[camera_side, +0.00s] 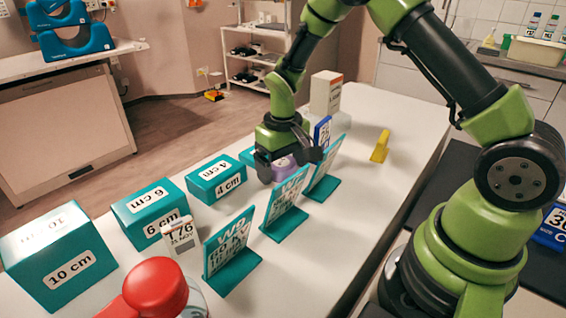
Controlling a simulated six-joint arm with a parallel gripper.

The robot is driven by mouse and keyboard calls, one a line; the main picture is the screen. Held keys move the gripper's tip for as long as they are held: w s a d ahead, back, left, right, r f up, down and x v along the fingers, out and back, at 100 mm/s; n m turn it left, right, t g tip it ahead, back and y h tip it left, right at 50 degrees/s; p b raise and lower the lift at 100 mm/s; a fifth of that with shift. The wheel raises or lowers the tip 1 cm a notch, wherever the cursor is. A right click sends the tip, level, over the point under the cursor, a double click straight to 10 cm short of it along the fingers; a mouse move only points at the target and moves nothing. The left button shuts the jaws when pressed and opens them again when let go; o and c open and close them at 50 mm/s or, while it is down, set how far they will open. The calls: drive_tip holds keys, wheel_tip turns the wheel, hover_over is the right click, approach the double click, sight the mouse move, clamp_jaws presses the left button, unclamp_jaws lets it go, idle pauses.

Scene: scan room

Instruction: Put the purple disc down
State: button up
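The purple disc (284,167) shows between the two dark fingers of my gripper (288,163). The gripper points down over the white table (345,225), with a finger on each side of the disc, and looks closed on it. Part of the disc is hidden by the fingers and by the teal sign in front. I cannot tell whether its underside touches the table.
Teal blocks marked 10 cm (45,262), 6 cm (150,215) and 4 cm (216,180) line the left. Teal sign stands (229,250) stand close in front of the gripper. A yellow object (381,146) lies right. A red-topped object (157,287) is in the foreground.

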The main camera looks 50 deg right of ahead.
sight(283, 164)
wheel_tip(283, 164, up, 12)
drive_tip(key=s+a+r+m+t+y, duration=0.1)
drive_tip(key=s+a+r+t, duration=0.1)
drive_tip(key=s+r, duration=0.3)
drive_tip(key=s+a+r+t+y, duration=0.1)
drive_tip(key=s+a+r+t, duration=0.2)
drive_tip(key=s, duration=1)
wheel_tip(283, 164, up, 3)
drive_tip(key=shift+s+r+m+t, duration=0.15)
drive_tip(key=shift+m+t, duration=0.25)
drive_tip(key=shift+t, duration=0.6)
drive_tip(key=shift+o, duration=0.5)
drive_tip(key=shift+s+a+f, duration=0.1)
drive_tip(key=shift+s+f, duration=0.1)
drive_tip(key=shift+s, duration=0.25)
